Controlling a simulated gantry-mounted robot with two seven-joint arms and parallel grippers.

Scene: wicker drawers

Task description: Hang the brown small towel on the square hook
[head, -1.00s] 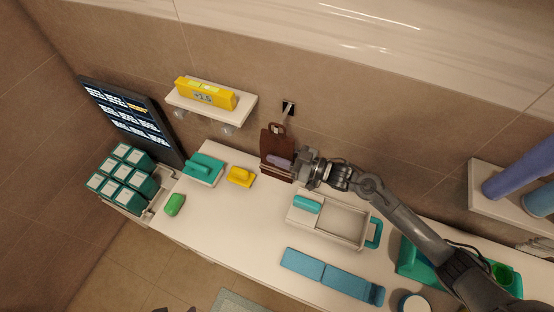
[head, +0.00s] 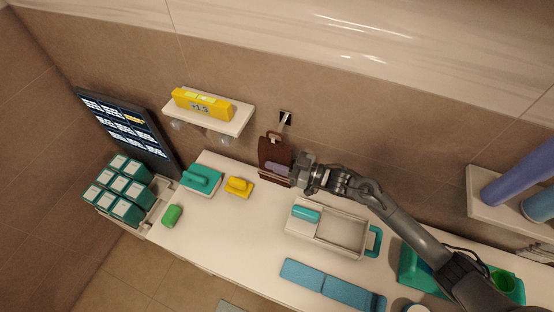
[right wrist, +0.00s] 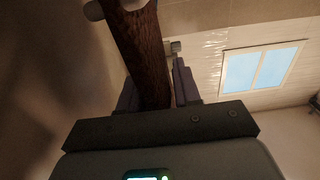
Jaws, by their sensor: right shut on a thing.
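The brown small towel (head: 273,152) hangs upright near the wall, its loop at the top. The square hook (head: 286,117) is a dark square plate on the wall with a pale bar coming out of it. The towel's loop is close to the end of that bar; I cannot tell whether it is around it. My right gripper (head: 287,171) is shut on the towel's lower right part. In the right wrist view, the brown towel (right wrist: 142,55) stands between the fingers. My left gripper is not in view.
A shelf (head: 232,125) with a yellow box (head: 203,104) is left of the hook. A dark screen (head: 128,130) stands at left.

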